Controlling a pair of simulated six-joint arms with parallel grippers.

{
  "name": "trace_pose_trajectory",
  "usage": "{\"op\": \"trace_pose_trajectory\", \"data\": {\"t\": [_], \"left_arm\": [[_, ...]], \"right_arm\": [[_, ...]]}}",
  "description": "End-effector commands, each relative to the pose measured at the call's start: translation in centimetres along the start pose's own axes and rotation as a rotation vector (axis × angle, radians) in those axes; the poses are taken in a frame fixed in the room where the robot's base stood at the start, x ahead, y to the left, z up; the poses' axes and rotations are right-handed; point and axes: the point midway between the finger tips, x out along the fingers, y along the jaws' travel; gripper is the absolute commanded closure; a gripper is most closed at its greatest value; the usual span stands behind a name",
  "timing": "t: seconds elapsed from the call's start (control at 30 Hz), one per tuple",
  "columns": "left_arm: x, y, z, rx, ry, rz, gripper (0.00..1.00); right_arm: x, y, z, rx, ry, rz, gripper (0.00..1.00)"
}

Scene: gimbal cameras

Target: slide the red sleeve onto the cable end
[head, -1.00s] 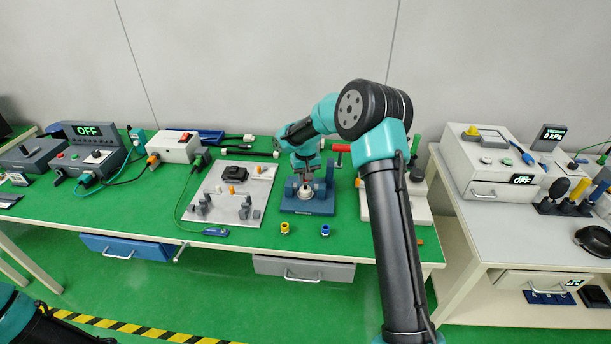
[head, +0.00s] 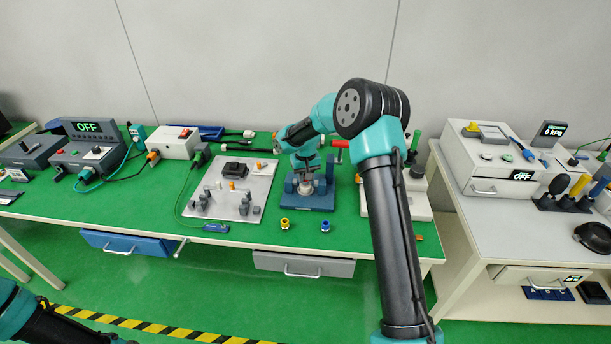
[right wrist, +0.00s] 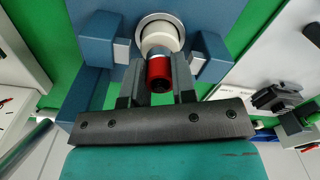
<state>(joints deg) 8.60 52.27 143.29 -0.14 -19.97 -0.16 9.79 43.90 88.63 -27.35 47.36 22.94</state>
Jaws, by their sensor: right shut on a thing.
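The red sleeve (right wrist: 159,70) is held between the two dark fingers of my right gripper (right wrist: 158,84), which is shut on it. A cream, round cable end (right wrist: 157,38) with a silvery band stands in the blue fixture (right wrist: 88,88). The sleeve lines up with the band and appears to meet it; I cannot tell how far it is over it. In the head view my right gripper (head: 306,172) is above the blue fixture (head: 307,204), and the sleeve is too small to make out. My left gripper is out of view; only part of its arm shows at lower left.
A grey plate with posts (head: 232,190) lies left of the fixture. A white block (head: 408,205) with upright handles stands close on its right. Yellow (head: 285,223) and blue (head: 325,225) rings lie in front.

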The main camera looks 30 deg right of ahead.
Motion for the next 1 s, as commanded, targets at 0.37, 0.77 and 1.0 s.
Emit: {"op": "trace_pose_trajectory", "data": {"t": [0.37,0.77,1.0], "left_arm": [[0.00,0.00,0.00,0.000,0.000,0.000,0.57],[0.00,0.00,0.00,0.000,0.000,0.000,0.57],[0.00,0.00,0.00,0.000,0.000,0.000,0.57]], "right_arm": [[0.56,-0.01,0.00,0.000,0.000,0.000,0.68],[0.55,0.00,0.00,0.000,0.000,0.000,0.45],[-0.28,0.02,-0.04,0.000,0.001,0.000,0.45]]}}
